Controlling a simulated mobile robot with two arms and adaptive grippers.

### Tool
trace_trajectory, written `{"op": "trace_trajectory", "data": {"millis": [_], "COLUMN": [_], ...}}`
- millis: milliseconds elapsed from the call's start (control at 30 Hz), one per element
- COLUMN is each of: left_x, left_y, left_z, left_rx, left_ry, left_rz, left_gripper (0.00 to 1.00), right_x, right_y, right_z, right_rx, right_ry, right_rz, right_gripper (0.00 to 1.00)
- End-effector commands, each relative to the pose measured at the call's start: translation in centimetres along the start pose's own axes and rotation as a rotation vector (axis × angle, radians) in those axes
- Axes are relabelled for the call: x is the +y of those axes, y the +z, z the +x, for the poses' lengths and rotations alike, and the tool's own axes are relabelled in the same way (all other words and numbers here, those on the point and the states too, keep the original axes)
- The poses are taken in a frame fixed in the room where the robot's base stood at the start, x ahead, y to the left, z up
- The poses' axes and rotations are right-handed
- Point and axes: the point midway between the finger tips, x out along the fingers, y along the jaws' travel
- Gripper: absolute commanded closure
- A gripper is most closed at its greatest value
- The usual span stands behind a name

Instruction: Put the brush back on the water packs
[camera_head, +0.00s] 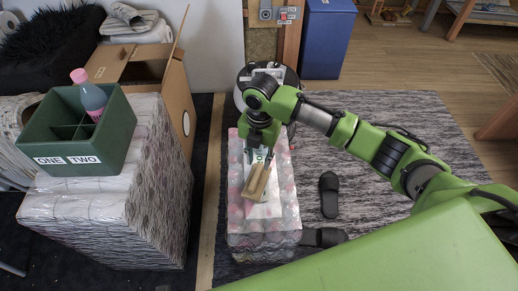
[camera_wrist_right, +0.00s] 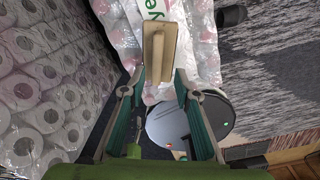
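The brush (camera_head: 257,181), with a pale wooden back, lies on top of the water packs (camera_head: 266,238), which are wrapped in clear and pink plastic. A white label with green print lies under or beside it. In the right wrist view the brush (camera_wrist_right: 160,45) shows just past and between the fingertips. My right gripper (camera_head: 259,157) is above the packs at the far end of the brush. Its fingers (camera_wrist_right: 156,88) are spread apart, with gaps on both sides of the brush. My left gripper is not in view.
Wrapped toilet-roll packs (camera_head: 150,190) stand to the left, carrying a green divided caddy (camera_head: 110,150) with a bottle (camera_head: 90,95). A cardboard box (camera_head: 175,95) stands behind. A round device (camera_wrist_right: 180,125) is behind the water packs. Dark slippers (camera_head: 329,195) lie on the rug to the right.

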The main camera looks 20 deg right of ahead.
Motion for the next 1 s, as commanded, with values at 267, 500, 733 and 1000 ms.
{"op": "trace_trajectory", "data": {"millis": [267, 500, 733, 1000], "left_x": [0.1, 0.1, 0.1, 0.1], "left_y": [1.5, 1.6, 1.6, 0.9], "left_z": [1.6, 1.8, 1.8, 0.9], "left_rx": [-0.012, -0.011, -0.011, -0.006], "left_ry": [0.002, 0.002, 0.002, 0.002], "left_rz": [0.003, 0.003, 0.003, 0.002], "left_gripper": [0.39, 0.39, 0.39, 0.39], "right_x": [0.0, 0.0, 0.0, 0.2], "right_y": [0.0, 0.0, 0.0, -1.8], "right_z": [-3.4, -3.6, -3.6, -2.4], "right_rx": [0.0, 0.0, 0.0, 0.014], "right_ry": [0.0, -0.001, -0.001, 0.021], "right_rz": [0.001, 0.001, 0.001, 0.049], "right_gripper": [0.71, 0.71, 0.71, 0.71]}}
